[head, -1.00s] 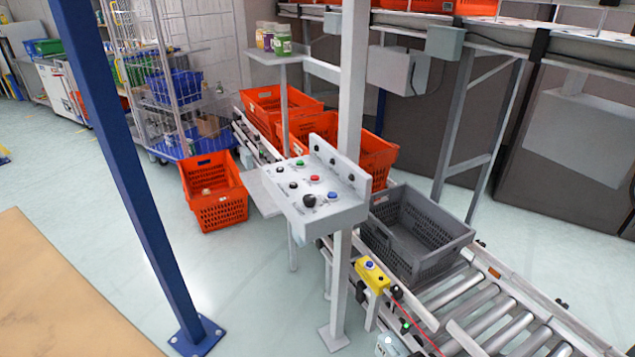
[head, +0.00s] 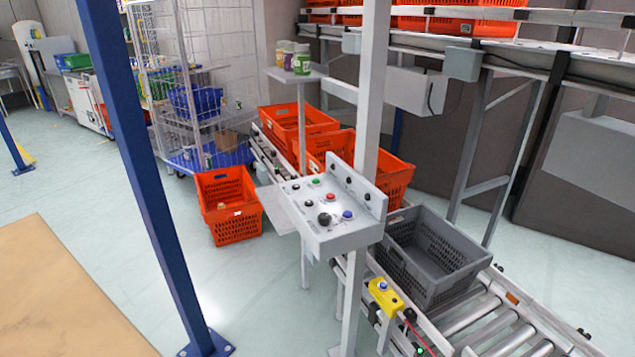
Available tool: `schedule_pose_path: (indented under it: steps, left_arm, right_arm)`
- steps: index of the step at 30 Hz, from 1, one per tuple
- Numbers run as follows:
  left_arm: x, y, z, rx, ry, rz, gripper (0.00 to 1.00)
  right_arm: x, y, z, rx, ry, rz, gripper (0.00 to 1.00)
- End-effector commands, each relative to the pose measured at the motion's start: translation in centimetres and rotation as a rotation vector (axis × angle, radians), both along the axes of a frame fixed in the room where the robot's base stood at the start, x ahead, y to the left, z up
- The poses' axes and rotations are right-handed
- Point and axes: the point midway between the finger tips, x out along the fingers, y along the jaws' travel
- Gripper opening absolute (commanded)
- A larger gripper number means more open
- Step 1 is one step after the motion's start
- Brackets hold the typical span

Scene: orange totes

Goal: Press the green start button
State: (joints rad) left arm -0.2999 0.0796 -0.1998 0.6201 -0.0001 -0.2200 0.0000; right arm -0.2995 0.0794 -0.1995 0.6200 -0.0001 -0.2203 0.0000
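The green start button (head: 316,181) is a small round button near the far edge of a white sloped control panel (head: 345,239). Close to it on the panel are a red button (head: 331,197), a blue button (head: 347,214), a large black knob (head: 324,219) and small black knobs. The panel is fixed to a white post. Nothing covers the green button. Neither of my grippers shows in the head view.
A blue post (head: 150,190) stands left of the panel. An orange tote (head: 227,204) is on the floor. Open floor (head: 215,285) lies left of the panel.

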Motion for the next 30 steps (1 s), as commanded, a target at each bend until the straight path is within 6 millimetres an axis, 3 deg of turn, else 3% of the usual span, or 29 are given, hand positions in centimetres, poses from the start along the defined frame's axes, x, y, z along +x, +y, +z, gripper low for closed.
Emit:
schedule_pose_path:
  steps: [7,16,30]
  left_arm:
    - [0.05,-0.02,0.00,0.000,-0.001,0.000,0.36]
    - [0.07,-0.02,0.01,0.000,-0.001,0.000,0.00]
    - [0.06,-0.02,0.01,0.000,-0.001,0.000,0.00]
  right_arm:
    - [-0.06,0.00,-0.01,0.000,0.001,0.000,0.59]
    - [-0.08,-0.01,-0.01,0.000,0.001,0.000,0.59]
    - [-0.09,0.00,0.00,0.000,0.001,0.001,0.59]
